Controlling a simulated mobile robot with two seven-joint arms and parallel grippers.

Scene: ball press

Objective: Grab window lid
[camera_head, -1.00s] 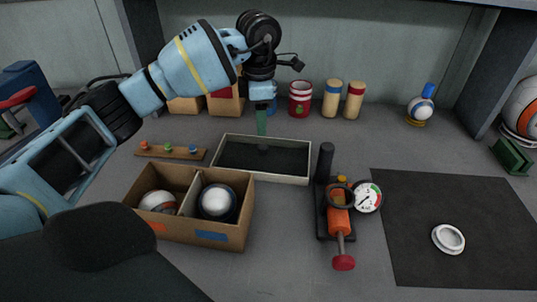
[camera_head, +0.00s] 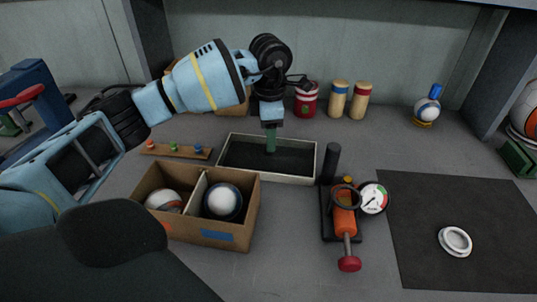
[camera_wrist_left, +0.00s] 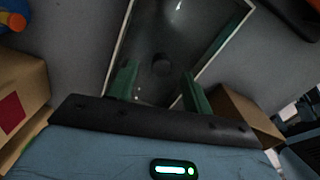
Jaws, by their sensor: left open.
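The window lid (camera_head: 312,163) looks like a rectangular dark pane with a pale frame, lying flat in the middle of the bench behind the cardboard box. The left wrist view shows its pale edge (camera_wrist_left: 119,50) and a round dark knob (camera_wrist_left: 160,64) near the middle of the pane. My left gripper (camera_head: 271,148) points down over the pane. Its green fingers (camera_wrist_left: 160,88) are open and empty, spread either side of the knob's line in the wrist view. In the head view the fingers hide the knob. I cannot tell whether they touch anything. My right gripper is not in view.
A cardboard box (camera_head: 190,236) with two balls stands in front of the lid. A pump with a gauge (camera_head: 373,197) is at its right. A peg strip (camera_head: 175,151) lies at its left; cans (camera_head: 306,99) stand behind. A dark mat (camera_head: 420,235) holds a white ring (camera_head: 455,241).

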